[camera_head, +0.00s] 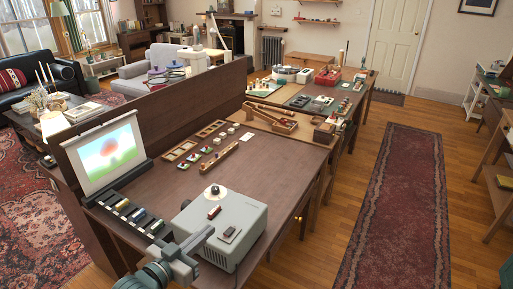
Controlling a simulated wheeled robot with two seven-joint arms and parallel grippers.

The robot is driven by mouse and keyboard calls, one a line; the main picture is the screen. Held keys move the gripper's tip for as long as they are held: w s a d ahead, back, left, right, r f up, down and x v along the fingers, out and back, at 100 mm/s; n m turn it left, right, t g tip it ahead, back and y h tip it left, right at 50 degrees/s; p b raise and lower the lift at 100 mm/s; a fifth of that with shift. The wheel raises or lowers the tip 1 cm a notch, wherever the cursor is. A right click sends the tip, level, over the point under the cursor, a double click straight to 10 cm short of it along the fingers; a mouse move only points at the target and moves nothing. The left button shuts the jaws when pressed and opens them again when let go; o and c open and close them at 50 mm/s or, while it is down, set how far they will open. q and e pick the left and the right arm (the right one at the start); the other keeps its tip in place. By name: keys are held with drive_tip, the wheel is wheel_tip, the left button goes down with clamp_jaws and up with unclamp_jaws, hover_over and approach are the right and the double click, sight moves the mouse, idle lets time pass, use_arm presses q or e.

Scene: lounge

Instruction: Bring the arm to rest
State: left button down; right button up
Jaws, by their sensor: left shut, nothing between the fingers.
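My left arm comes in at the bottom of the head view, grey with dark teal joints. My left gripper (203,235) is shut and empty, low in the picture, in front of the grey projector box (232,255) on the near table. I cannot tell whether it touches the box or is apart from it. My right gripper is not in view.
The brown table (270,168) holds a small screen (105,155) at left, a row of slides (132,214), and wooden trays (180,150). A tall wooden panel (170,95) runs behind. Right of the table, floor and a red runner (398,200) are clear.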

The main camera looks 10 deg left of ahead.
use_arm(q)
drive_tip(key=s+d+f+g+y, duration=0.25)
drive_tip(key=s+f+g, duration=0.25)
drive_tip(key=s+f, duration=0.65)
drive_tip(key=s+a+f+n+g+y, duration=0.1)
drive_tip(key=s+f+g, duration=0.25)
drive_tip(key=s, duration=0.55)
drive_tip(key=s+f+n+g+y, duration=0.1)
drive_tip(key=s+f+g+y, duration=0.2)
drive_tip(key=s, duration=0.7)
wheel_tip(320, 180, down, 28)
drive_tip(key=s+g+h, duration=0.1)
drive_tip(key=s+a+f+g, duration=0.1)
drive_tip(key=s+a+f, duration=0.2)
drive_tip(key=s+f, duration=1.5)
drive_tip(key=shift+s+a+f+g, duration=0.15)
drive_tip(key=shift+s+f+g, duration=0.2)
drive_tip(key=shift+f, duration=0.3)
